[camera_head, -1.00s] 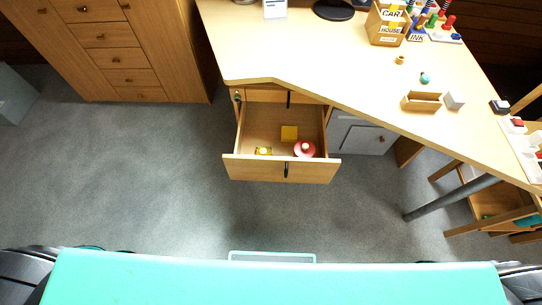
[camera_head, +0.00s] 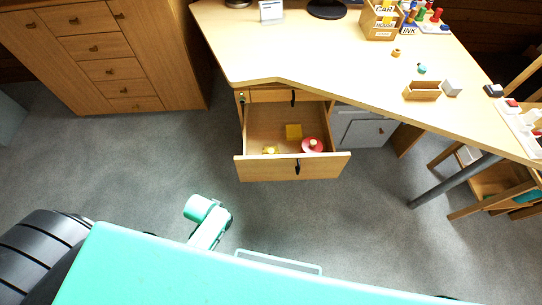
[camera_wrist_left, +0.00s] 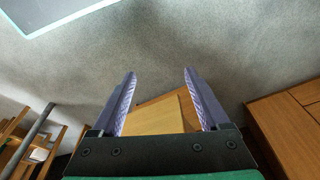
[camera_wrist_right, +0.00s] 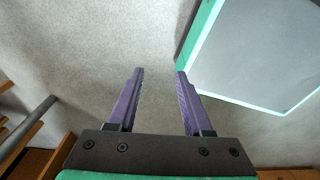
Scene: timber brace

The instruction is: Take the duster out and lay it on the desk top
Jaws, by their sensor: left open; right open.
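The open drawer (camera_head: 260,168) juts from under the desk top (camera_head: 270,50). I cannot tell for sure which of these is the duster. My left gripper (camera_wrist_left: 158,75) is open and empty in the left wrist view, with a wooden surface (camera_wrist_left: 155,118) showing between and beyond its fingers. My right gripper (camera_wrist_right: 158,72) is open and empty over the grey floor. Neither gripper's fingers show in the head view.
The desk top holds a wooden box with labels (camera_head: 382,22), a small wooden tray (camera_head: 422,92), a grey block (camera_head: 452,88) and a dark round base (camera_head: 327,8). A wooden cabinet (camera_head: 110,60) stands at the left. Grey floor (camera_head: 130,170) is clear before the drawer.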

